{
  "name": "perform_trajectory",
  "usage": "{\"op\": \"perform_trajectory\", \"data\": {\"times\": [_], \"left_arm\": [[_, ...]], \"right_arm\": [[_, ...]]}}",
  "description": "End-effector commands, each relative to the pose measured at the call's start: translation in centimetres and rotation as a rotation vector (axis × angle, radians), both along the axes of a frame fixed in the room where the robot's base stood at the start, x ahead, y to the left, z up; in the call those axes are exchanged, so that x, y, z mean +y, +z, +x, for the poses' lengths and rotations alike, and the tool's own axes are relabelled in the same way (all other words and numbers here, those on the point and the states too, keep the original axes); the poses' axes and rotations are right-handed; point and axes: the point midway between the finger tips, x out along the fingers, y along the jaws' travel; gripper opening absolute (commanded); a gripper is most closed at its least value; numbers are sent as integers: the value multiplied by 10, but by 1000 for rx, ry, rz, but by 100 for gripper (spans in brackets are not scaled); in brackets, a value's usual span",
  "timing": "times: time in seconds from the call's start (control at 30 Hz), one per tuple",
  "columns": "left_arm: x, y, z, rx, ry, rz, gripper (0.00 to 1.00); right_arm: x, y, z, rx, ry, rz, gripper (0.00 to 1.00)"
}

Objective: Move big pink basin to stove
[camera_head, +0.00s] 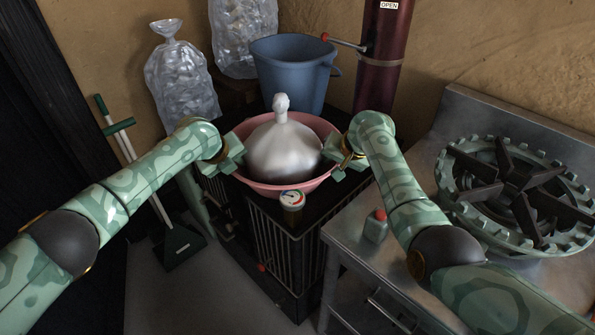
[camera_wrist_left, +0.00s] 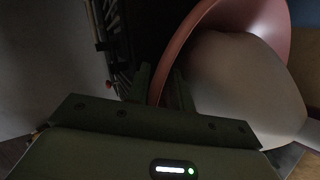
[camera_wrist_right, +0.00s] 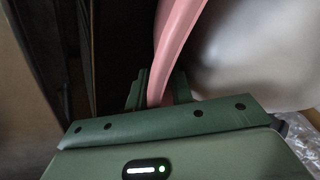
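The big pink basin (camera_head: 327,127) is over the black slatted stand, with a tied whitish sack (camera_head: 285,150) in it. I cannot tell whether it touches the stand. My left gripper (camera_head: 236,160) is at its left rim; in the left wrist view the rim (camera_wrist_left: 177,48) runs between the fingers, which look closed on it. My right gripper (camera_head: 345,156) is at its right rim; in the right wrist view the fingers are closed on the rim (camera_wrist_right: 172,45). The stove (camera_head: 470,110) is at the right, a steel top with a large round burner (camera_head: 520,190).
The black stand (camera_head: 265,235) has a gauge (camera_head: 291,200) at its front. A blue bucket (camera_head: 290,75) and a dark red cylinder (camera_head: 383,55) stand behind. Clear bags (camera_head: 180,80) and a dustpan (camera_head: 180,245) are left.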

Motion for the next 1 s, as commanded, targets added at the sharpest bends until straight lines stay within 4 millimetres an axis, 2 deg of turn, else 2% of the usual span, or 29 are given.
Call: {"op": "perform_trajectory", "data": {"times": [0.27,0.7,0.87,1.0], "left_arm": [[-4,5,-3,-1,-8,-8,24],[9,59,-35,-4,-3,-2,24],[12,69,-41,-3,-1,0,24],[12,70,-43,-2,0,0,24]], "right_arm": [[4,0,-1,1,5,6,24],[3,0,-1,1,4,4,24],[3,1,-1,0,3,4,24],[1,9,-4,-2,5,6,24]]}}
